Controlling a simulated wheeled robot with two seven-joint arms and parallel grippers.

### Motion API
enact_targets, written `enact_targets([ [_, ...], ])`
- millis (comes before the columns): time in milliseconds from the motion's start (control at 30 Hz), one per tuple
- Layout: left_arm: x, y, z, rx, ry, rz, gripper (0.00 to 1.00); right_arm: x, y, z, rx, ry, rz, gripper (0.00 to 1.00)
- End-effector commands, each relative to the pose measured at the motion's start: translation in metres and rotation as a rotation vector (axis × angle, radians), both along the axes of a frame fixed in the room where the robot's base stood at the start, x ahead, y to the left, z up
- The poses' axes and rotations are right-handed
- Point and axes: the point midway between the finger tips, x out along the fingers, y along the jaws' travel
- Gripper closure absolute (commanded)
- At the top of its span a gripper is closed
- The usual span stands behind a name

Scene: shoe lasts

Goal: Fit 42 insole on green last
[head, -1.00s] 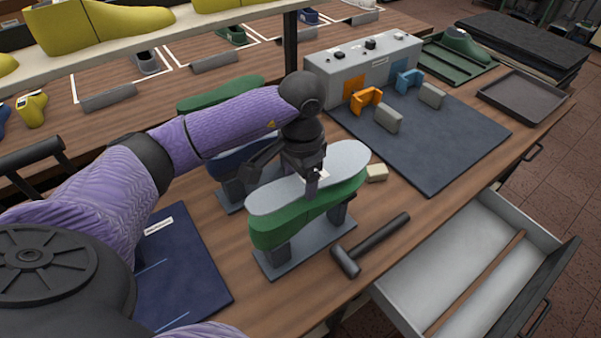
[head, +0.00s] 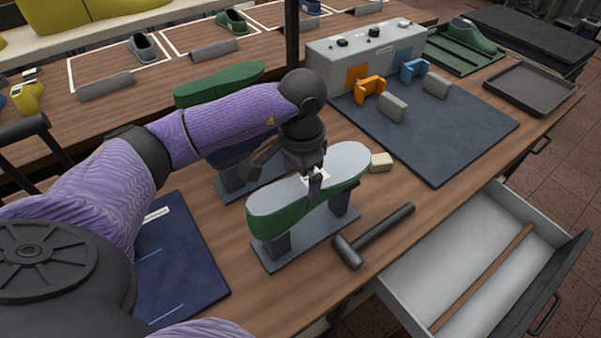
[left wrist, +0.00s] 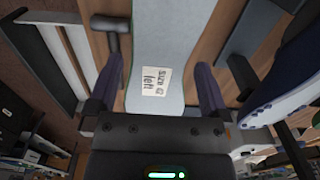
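The green last (head: 292,223) stands sole up on a grey stand in the middle of the bench. The grey insole (head: 345,160) lies along its top, with no clear gap between them. In the left wrist view the insole (left wrist: 158,35) carries a white label reading "SIZE 42 left". My left gripper (head: 315,185) is over the middle of the insole. In the left wrist view its fingers (left wrist: 158,85) stand wide, one on each side of the insole, with a gap at both sides. My right gripper is not in view.
A hammer (head: 375,235) lies right of the stand, near an open drawer (head: 460,270). A beige block (head: 381,162) sits by the insole's far end. A blue last (head: 228,157) is close behind, partly hidden by my arm. A dark mat (head: 450,145) holds orange and blue clamps.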

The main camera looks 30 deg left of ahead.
Motion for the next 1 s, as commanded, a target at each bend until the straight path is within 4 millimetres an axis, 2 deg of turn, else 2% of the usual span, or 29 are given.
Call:
enact_targets([
  [167,0.0,0.0,0.0,0.0,0.0,0.0,0.0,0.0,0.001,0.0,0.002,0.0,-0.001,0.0],
  [267,0.001,0.0,0.01,-0.001,-0.002,-0.001,0.0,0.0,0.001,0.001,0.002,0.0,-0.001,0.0],
  [500,0.002,-0.001,0.07,0.0,-0.005,0.0,0.0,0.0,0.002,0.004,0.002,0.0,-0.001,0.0],
  [633,0.002,-0.001,0.092,0.0,-0.002,0.0,0.0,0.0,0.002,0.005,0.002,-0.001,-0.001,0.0],
  [767,0.002,-0.001,0.099,0.0,0.0,-0.001,0.0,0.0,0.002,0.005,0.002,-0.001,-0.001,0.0],
  [1000,0.002,-0.001,0.099,-0.001,0.001,0.0,0.0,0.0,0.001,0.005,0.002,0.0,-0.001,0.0],
])
